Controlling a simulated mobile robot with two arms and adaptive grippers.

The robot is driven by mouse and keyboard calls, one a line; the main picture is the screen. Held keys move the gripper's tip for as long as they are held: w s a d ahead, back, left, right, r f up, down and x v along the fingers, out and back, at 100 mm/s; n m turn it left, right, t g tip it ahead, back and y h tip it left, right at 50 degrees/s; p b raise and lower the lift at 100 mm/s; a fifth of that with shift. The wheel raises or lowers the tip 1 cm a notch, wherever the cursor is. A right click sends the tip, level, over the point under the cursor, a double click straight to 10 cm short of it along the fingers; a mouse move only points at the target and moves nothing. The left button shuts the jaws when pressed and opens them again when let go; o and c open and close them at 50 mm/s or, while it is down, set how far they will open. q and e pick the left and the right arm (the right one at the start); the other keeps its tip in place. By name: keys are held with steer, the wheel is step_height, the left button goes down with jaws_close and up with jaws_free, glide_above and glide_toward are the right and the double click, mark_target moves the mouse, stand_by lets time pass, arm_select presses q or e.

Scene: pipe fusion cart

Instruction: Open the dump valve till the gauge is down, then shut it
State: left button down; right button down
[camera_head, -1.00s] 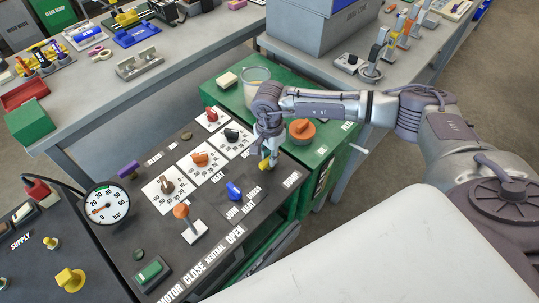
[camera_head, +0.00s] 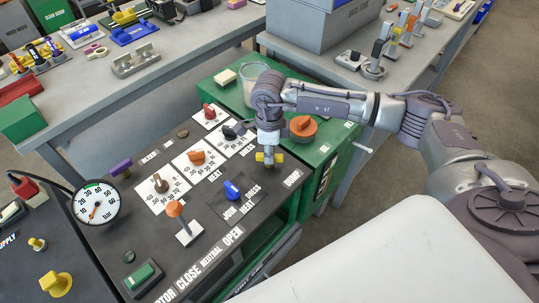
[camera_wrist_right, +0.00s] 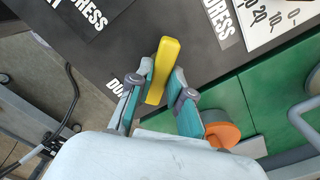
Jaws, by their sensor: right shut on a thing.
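The dump valve's yellow handle (camera_head: 269,157) stands on the dark panel near the DUMP label (camera_head: 292,179). My right gripper (camera_head: 268,153) is shut on it from above. In the right wrist view the yellow handle (camera_wrist_right: 164,68) sits between the two fingers (camera_wrist_right: 161,85), its long side running out past them. The round white pressure gauge (camera_head: 98,203) stands at the left of the panel, its orange needle pointing to the lower left, near the low end of the scale. My left gripper is not in view.
An orange-topped lever (camera_head: 180,221), a blue knob (camera_head: 232,190) and several dial knobs share the panel. A grey bench (camera_head: 90,105) lies at the back left.

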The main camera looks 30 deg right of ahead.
steer(key=m+b, duration=0.1)
steer(key=m, duration=0.2)
steer(key=shift+m, duration=0.4)
steer(key=shift+w+r+m+b, duration=0.15)
steer(key=shift+m+b, duration=0.35)
steer(key=shift+m, duration=1.1)
steer(key=c, duration=1.1)
jaws_free()
step_height(320, 180, up, 12)
steer(key=shift+f, duration=0.1)
steer(key=shift+s, duration=0.2)
